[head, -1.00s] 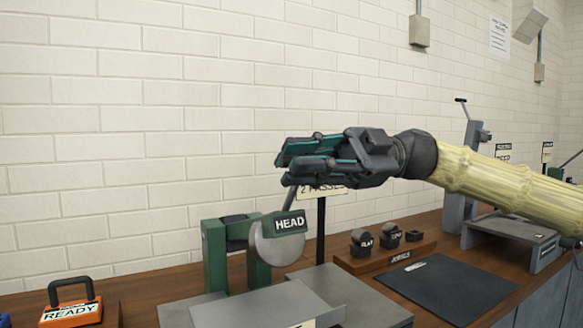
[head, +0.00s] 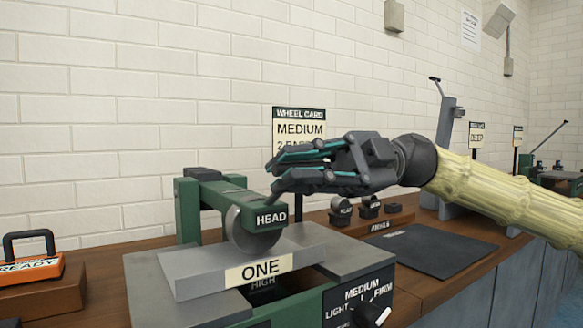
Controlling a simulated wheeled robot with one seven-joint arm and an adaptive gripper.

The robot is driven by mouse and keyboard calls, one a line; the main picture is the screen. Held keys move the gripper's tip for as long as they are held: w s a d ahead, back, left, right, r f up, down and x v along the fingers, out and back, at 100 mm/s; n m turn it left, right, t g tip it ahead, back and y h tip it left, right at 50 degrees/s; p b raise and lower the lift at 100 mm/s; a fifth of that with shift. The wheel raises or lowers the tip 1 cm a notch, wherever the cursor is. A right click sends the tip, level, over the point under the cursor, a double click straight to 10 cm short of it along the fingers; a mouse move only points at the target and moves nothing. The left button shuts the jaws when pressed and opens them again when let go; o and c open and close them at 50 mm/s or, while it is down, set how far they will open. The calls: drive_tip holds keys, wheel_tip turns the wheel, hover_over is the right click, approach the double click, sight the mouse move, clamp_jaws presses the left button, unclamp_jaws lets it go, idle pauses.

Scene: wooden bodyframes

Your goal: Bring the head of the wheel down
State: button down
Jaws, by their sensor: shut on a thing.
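The green wheel machine (head: 187,222) stands on the bench at centre left. Its arm carries a grey wheel (head: 240,238) and a black plate marked HEAD (head: 271,218). The wheel's lower edge is at the grey slab (head: 190,272) labelled ONE; I cannot tell if they touch. My gripper (head: 278,178) is just above the HEAD plate, shut on the head's handle, which its fingers mostly hide.
A card reading MEDIUM (head: 299,122) stands behind my gripper, partly covered. A dial (head: 370,315) is on the machine's front. An orange READY padlock (head: 30,268) sits at left. A dark mat (head: 432,250) lies to the right.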

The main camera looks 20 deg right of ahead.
drive_tip(key=shift+s+f, duration=0.15)
drive_tip(key=shift+f, duration=0.15)
drive_tip(key=shift+f+b, duration=0.2)
drive_tip(key=shift+b, duration=0.1)
drive_tip(key=c, duration=1.5)
unclamp_jaws()
drive_tip(key=shift+s+d, duration=0.1)
drive_tip(key=shift+d, duration=0.1)
drive_tip(key=shift+o, duration=0.2)
drive_tip(key=shift+a, duration=0.1)
drive_tip(key=shift+r, duration=0.1)
drive_tip(key=shift+w+d, duration=0.2)
drive_tip(key=shift+d, duration=0.2)
drive_tip(key=v, duration=1.1)
drive_tip(key=shift+d, duration=0.1)
